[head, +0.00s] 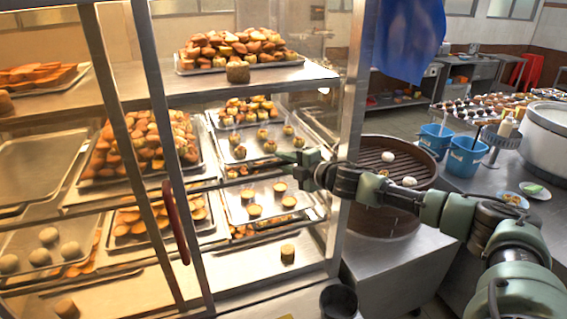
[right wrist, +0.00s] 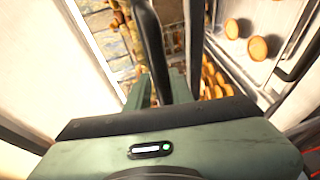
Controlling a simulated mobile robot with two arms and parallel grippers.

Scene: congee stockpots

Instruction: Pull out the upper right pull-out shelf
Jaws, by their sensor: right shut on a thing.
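The display cabinet's right side holds an upper pull-out shelf (head: 222,157) with several small pastries on it. A lower shelf (head: 238,213) with more pastries sits below it. My right gripper (head: 296,160) reaches in from the right at the front edge of the upper shelf. In the right wrist view, a dark bar-shaped handle (right wrist: 151,45) runs between the fingers (right wrist: 160,90), and the gripper is shut on it. In the head view the gripper hides the handle. My left gripper is not in view.
A cabinet post (head: 350,120) stands close to my right arm. A round steamer (head: 390,220) with buns lies under the forearm. A red door handle (head: 176,222) is on the left. Blue buckets (head: 465,157) stand at the right.

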